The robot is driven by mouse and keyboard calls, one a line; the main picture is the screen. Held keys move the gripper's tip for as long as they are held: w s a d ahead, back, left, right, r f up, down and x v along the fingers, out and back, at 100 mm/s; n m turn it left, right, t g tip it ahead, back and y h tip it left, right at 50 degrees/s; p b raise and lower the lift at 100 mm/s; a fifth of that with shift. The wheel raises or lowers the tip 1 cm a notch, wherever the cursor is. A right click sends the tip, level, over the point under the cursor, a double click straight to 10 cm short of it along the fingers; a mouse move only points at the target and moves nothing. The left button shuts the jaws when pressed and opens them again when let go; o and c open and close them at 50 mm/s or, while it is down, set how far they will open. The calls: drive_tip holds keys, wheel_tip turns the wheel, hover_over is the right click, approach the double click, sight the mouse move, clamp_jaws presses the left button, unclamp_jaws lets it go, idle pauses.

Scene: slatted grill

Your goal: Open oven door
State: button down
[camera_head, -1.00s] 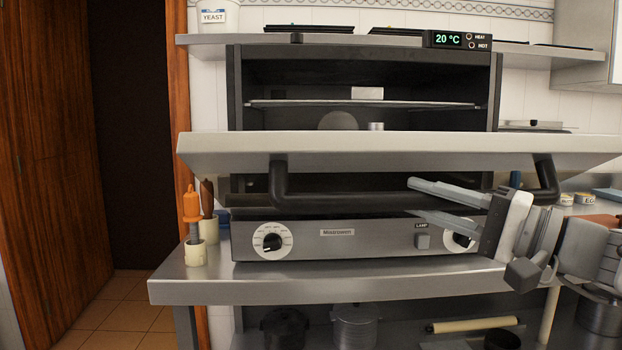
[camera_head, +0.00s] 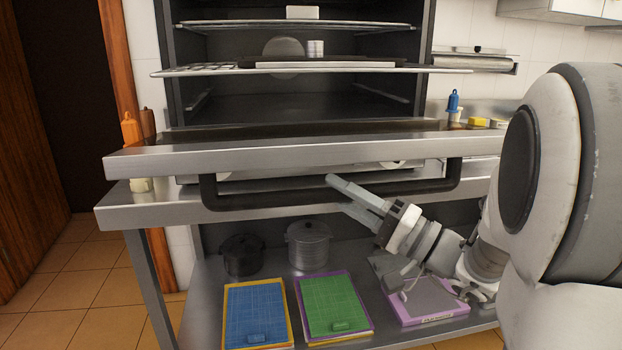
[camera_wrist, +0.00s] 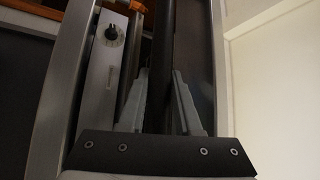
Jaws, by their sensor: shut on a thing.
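The oven door (camera_head: 290,157) is swung down and lies close to flat, its steel edge toward me. The oven cavity (camera_head: 300,100) shows open above it. The black bar handle (camera_head: 265,203) hangs below the door's front edge. My gripper (camera_head: 340,193) reaches from the right, one finger above the bar and one below, shut on the handle right of its middle. In the wrist view the dark handle bar (camera_wrist: 161,60) runs between the two pale fingers (camera_wrist: 158,100).
Racks (camera_head: 300,66) stand inside the oven. Below the steel counter (camera_head: 115,209), a shelf holds a black pot (camera_head: 243,254), a grey pot (camera_head: 309,246) and several coloured boards (camera_head: 335,305). An orange-handled tool (camera_head: 131,130) stands at the left.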

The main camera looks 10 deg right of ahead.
drive_tip(key=shift+f, duration=0.25)
drive_tip(key=c, duration=0.6)
unclamp_jaws()
drive_tip(key=shift+w, duration=0.1)
drive_tip(key=v, duration=1.7)
drive_tip(key=shift+f, duration=0.25)
drive_tip(key=shift+d, duration=0.15)
idle(0.3)
